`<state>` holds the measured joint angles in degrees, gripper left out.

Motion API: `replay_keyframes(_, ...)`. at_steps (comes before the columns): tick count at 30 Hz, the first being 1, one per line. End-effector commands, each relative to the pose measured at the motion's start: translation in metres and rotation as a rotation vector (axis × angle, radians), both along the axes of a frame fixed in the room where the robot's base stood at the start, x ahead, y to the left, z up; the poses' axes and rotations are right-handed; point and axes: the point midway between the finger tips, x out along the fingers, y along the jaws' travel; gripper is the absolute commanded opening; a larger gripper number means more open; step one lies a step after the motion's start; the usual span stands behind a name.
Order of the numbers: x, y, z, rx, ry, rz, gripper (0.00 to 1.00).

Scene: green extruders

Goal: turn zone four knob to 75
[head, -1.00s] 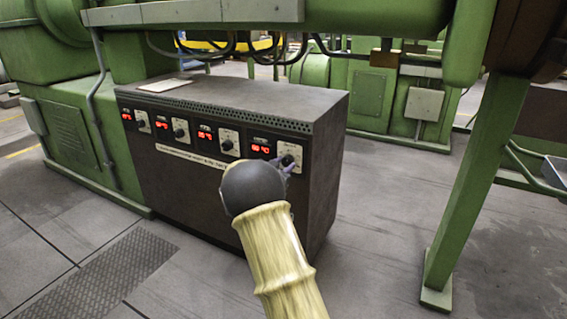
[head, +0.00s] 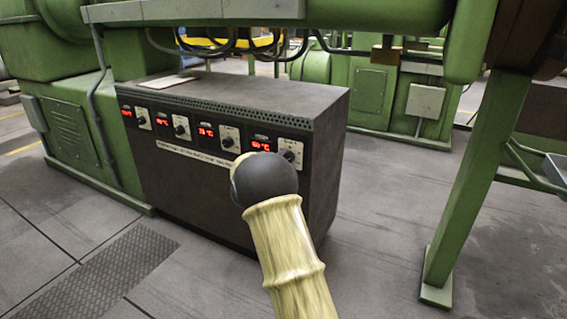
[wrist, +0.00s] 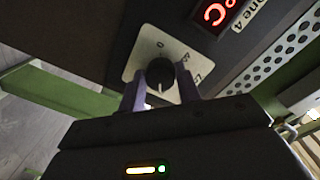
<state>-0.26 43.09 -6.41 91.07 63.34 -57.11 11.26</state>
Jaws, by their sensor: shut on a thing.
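The zone four knob (wrist: 160,74) is black and round, with a pale pointer line, on a white dial plate (wrist: 139,62) in the wrist view. The purple fingers of my gripper (wrist: 160,84) stand on either side of it, shut on it. A partly cut-off label (wrist: 250,13) reads "one 4" beside a red display (wrist: 217,13). In the head view the rightmost dial plate (head: 291,147) shows at the cabinet's right end, beside a red display (head: 262,145) that seems to read 60 °C. My arm hides the gripper there.
The dark control cabinet (head: 225,95) carries several other displays and knobs to the left. A green post (head: 475,180) stands to the right, and green machine parts (head: 270,15) hang overhead. Grey floor (head: 370,220) is clear between cabinet and post.

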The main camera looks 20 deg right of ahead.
Motion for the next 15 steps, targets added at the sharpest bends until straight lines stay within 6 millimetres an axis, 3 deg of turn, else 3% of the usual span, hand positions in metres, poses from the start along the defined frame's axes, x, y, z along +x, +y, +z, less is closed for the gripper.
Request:
replay_keyframes(9, -0.0004, -0.0004, -0.001, 0.002, 0.0, -0.001, 0.1)
replay_keyframes(10, -0.0004, -0.0004, -0.001, 0.002, 0.002, -0.001, 0.35)
replay_keyframes(13, -0.0004, -0.0004, -0.001, 0.002, 0.001, -0.001, 0.55)
replay_keyframes(15, -0.0003, -0.0003, -0.0007, 0.001, 0.001, -0.001, 0.55)
